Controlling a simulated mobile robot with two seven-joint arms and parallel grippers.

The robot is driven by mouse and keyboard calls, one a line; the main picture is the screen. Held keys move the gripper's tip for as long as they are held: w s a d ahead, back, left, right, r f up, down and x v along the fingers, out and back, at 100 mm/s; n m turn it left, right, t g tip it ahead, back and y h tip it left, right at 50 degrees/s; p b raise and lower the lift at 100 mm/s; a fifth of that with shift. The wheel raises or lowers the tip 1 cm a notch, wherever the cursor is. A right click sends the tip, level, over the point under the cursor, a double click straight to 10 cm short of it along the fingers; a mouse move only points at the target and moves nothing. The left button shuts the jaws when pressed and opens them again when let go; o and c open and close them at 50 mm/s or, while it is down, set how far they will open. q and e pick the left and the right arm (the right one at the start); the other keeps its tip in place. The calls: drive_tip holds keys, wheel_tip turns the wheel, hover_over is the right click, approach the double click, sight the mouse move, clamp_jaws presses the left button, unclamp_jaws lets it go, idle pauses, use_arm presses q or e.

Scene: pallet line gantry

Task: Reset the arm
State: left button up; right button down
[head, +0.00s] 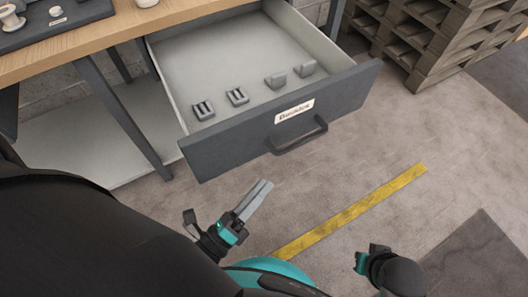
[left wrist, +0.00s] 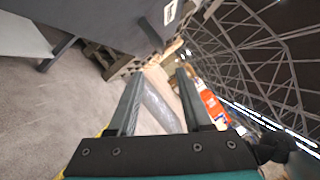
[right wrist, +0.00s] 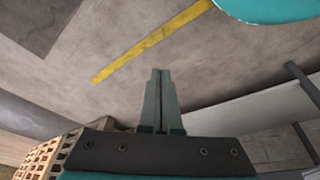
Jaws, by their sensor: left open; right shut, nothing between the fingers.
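My left gripper (head: 262,186) is over the floor, in front of the open drawer and apart from it. In the left wrist view its two fingers (left wrist: 158,78) stand apart with nothing between them. My right arm's wrist end (head: 378,266) shows at the lower right of the head view, over the floor; its fingertips are hidden there. In the right wrist view the right gripper's fingers (right wrist: 160,74) are together, empty, with bare floor beyond them.
A grey drawer (head: 230,152) is pulled out under the wooden workbench (head: 110,42). Several small grey parts lie in it, including a slotted block (head: 203,110). Stacked pallets (head: 430,45) stand at the top right. A yellow stripe (head: 350,213) crosses the open floor.

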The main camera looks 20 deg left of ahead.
use_arm(q)
drive_tip(key=s+a+f+n+g+y+p, duration=0.1)
drive_tip(key=a+f+n+g+y+p, duration=0.2)
drive_tip(key=f+n, duration=0.4)
drive_tip(key=s+a+f+n+g+y+p, duration=0.1)
drive_tip(key=f+n+g+y+p, duration=0.15)
drive_tip(key=f+n+g, duration=0.35)
drive_tip(key=s+a+f+n+g+p, duration=0.2)
drive_tip(key=s+a+f+n+g, duration=0.2)
drive_tip(key=s+n, duration=0.2)
drive_tip(key=s+a+f+n+g+y+p, duration=0.1)
drive_tip(key=s+a+f+n+g+p, duration=0.2)
drive_tip(key=s, duration=0.5)
wheel_tip(320, 180, down, 2)
drive_tip(key=a+n+g, duration=0.1)
drive_tip(key=n, duration=0.2)
drive_tip(key=shift+f+n, duration=0.15)
drive_tip(key=shift+n, duration=0.15)
use_arm(e)
drive_tip(key=s+d+f+g, duration=0.1)
drive_tip(key=s+d+f, duration=0.7)
drive_tip(key=s+f, duration=0.5)
drive_tip(key=shift+s+h, duration=0.2)
drive_tip(key=shift+h, duration=0.2)
